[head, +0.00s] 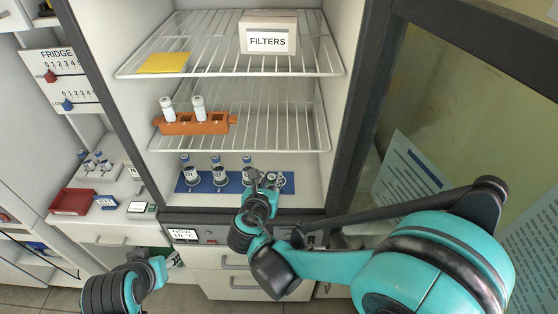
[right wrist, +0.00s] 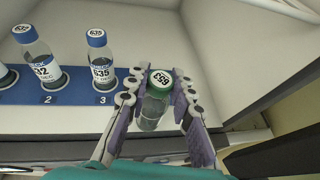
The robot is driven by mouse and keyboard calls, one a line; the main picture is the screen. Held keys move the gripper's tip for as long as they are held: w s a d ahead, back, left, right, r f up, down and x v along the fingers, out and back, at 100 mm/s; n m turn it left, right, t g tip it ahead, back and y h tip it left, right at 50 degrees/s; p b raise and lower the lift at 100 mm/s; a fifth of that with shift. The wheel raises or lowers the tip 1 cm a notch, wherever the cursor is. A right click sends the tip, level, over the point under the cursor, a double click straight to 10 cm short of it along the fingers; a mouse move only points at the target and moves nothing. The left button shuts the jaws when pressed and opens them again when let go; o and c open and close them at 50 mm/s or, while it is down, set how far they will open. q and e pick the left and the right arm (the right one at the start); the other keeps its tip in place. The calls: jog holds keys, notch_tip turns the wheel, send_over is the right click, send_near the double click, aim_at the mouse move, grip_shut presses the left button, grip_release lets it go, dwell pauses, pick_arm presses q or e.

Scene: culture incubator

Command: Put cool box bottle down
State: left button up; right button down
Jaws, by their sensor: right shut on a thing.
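A clear bottle with a green cap (right wrist: 160,80) is between the fingers of my right gripper (right wrist: 158,100). The gripper is shut on it, and the bottle looks nearly upright. In the head view my right gripper (head: 264,184) reaches into the incubator's lowest level, at the right part of a blue numbered strip (head: 205,187). I cannot tell whether the bottle's base touches a surface. My left gripper (head: 156,268) is low at the left, outside the incubator; its fingers do not show clearly.
Blue-capped bottles (right wrist: 102,62) stand on the strip at marks 2 and 3, left of my gripper. An orange rack (head: 195,124) with two tubes is on the wire shelf above. A FILTERS box (head: 268,38) sits on top. The glass door (head: 455,110) stands open at right.

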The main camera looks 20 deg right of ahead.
jog(key=r+b+x, duration=0.1)
jog(key=r+x, duration=0.1)
jog(key=x, duration=0.8)
jog(key=shift+w, duration=0.35)
jog(key=shift+d+r, duration=0.1)
jog(key=shift+d, duration=0.05)
jog(key=shift+b, duration=0.35)
jog(key=c, duration=1.3)
grip_release()
